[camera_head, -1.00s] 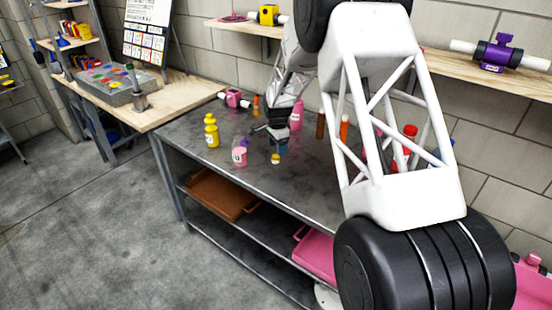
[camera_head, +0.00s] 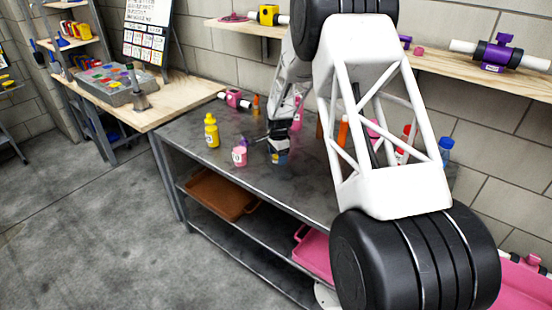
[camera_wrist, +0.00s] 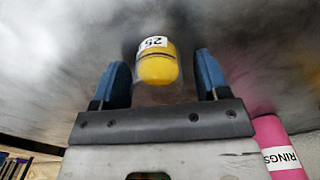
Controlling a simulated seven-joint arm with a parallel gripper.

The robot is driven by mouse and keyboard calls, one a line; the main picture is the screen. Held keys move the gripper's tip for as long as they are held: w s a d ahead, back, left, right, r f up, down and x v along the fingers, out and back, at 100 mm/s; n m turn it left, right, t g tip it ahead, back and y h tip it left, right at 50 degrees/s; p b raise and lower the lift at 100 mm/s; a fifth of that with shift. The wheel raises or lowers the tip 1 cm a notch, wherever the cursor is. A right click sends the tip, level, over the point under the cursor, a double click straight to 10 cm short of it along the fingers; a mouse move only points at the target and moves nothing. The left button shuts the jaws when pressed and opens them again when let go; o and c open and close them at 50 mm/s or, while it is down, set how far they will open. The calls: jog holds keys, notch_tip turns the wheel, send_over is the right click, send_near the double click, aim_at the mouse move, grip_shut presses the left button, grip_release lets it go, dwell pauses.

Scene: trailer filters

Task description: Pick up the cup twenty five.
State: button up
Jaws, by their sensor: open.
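The cup twenty five (camera_wrist: 158,68) is a clear cup with yellow in it and a white label reading 25. It stands on the dark metal table (camera_head: 215,167). In the wrist view my gripper (camera_wrist: 163,84) is open, with one blue finger on each side of the cup and a visible gap on both sides. In the head view my gripper (camera_head: 279,148) is low over the table at the cup, which is mostly hidden behind the fingers.
A pink bottle labelled RINGS (camera_wrist: 277,150) stands close to the right of my gripper in the wrist view. A pink cup (camera_head: 239,157) and a yellow bottle (camera_head: 211,131) stand to the left on the table. An orange bottle (camera_head: 342,131) stands to the right.

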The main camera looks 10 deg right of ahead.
jog(key=c, duration=1)
jog(key=shift+r, duration=0.15)
jog(key=shift+r, duration=0.8)
notch_tip(320, 180, up, 2)
jog(key=s, duration=1)
jog(key=s+r, duration=0.1)
jog(key=s, duration=0.5)
jog(key=shift+d, duration=0.35)
